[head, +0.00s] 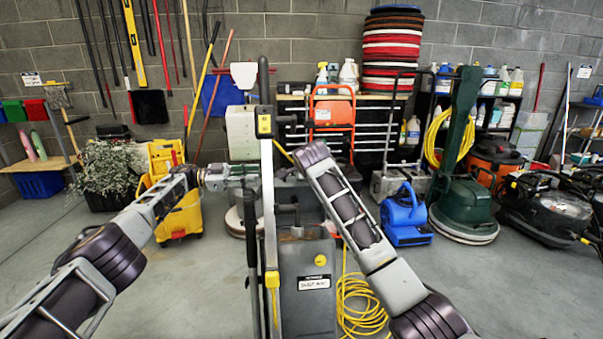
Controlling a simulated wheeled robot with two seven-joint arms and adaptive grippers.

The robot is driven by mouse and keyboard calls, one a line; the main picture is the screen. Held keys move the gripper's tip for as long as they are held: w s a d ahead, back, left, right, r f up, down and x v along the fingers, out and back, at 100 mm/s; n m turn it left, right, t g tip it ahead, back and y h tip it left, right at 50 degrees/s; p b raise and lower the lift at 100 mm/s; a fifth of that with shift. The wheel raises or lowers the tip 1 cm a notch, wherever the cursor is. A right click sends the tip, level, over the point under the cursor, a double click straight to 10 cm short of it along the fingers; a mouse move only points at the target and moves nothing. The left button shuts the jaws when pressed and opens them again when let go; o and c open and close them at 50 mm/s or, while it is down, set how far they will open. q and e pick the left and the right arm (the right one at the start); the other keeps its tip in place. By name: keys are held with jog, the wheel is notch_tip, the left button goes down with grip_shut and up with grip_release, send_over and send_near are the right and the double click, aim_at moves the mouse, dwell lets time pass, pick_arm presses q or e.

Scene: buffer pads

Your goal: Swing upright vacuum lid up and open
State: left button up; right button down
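A grey upright machine (307,290), which I take for the upright vacuum, stands in the middle of the head view. My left gripper (240,174) is at the end of the arm from the left, above and left of the machine's body. Its fingertips blend into the clutter; contact is unclear. My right arm ends above the machine, and its gripper cannot be made out clearly.
A yellow mop bucket (181,216) stands left of the machine. A coiled yellow cord (360,305) lies at its right. A blue blower (405,215) and a green floor machine (463,208) stand farther right. Open floor shows at front right.

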pick_arm(q)
jog(key=shift+s+a, duration=0.15)
jog(key=shift+a, duration=0.6)
